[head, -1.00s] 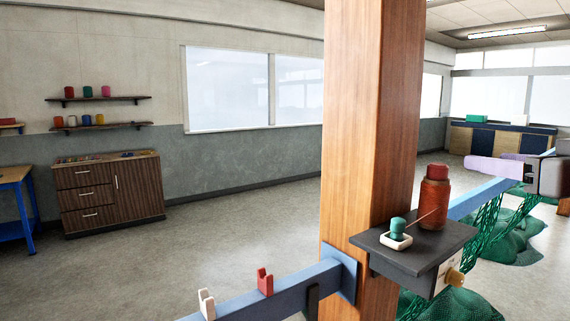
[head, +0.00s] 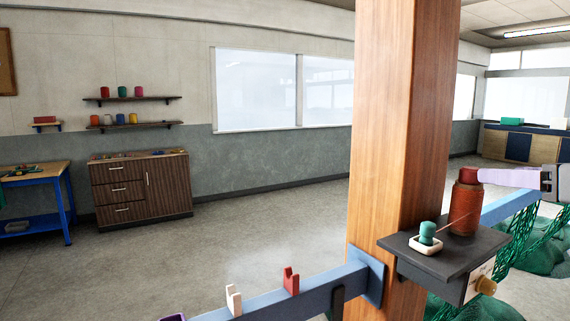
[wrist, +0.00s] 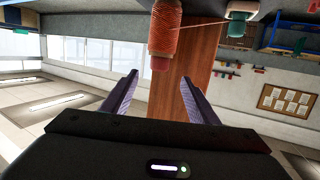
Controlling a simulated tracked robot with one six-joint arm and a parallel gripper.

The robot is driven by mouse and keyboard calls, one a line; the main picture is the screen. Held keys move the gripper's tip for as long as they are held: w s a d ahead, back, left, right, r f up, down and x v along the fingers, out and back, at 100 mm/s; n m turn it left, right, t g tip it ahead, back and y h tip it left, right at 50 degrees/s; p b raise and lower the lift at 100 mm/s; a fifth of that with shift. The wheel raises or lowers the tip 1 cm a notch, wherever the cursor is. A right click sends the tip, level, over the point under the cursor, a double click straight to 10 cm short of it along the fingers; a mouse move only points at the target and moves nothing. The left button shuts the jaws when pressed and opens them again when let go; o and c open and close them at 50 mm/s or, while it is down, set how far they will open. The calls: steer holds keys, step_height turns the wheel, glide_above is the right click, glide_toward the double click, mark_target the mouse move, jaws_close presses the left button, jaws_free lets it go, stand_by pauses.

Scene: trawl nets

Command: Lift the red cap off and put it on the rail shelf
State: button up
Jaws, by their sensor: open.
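The red cap (head: 468,175) sits on top of an upright spool of red-brown twine (head: 464,208). The spool stands on a dark grey shelf (head: 416,259) at the wooden post, beside the blue rail (head: 290,303). My gripper (head: 483,177) comes in from the right at cap height, its lilac fingers at the cap's right side. In the wrist view the spool (wrist: 165,30) hangs inverted, and the cap (wrist: 160,63) lies between and just beyond the open fingers (wrist: 158,86). Contact with the cap cannot be told.
A white dish (head: 426,245) with a green piece (head: 427,232) is left of the spool; a thin strand runs between them. The wooden post (head: 400,130) stands close behind. A red holder (head: 291,281) and a cream holder (head: 233,299) are on the rail. Green nets hang right.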

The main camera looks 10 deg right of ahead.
mark_target(470, 173)
steer(key=shift+w+d+f, duration=0.1)
steer(key=shift+w+f, duration=0.1)
steer(key=shift+w, duration=0.65)
steer(key=shift+w+f, duration=0.15)
steer(key=shift+w, duration=0.7)
steer(key=shift+w+d+f, duration=0.1)
steer(key=shift+w+f, duration=0.1)
steer(key=shift+w, duration=0.65)
steer(key=shift+w, duration=0.1)
steer(key=shift+w+d+f, duration=0.1)
steer(key=shift+w+f, duration=0.1)
steer(key=shift+w, duration=0.6)
steer(key=shift+w+a+f, duration=0.1)
steer(key=shift+w+f, duration=0.1)
steer(key=shift+w, duration=0.65)
steer(key=shift+w+d+f, duration=0.1)
steer(key=shift+w+f, duration=0.1)
steer(key=shift+w, duration=0.6)
steer(key=c, duration=1.1)
step_height(470, 173, up, 10)
steer(key=shift+f, duration=0.1)
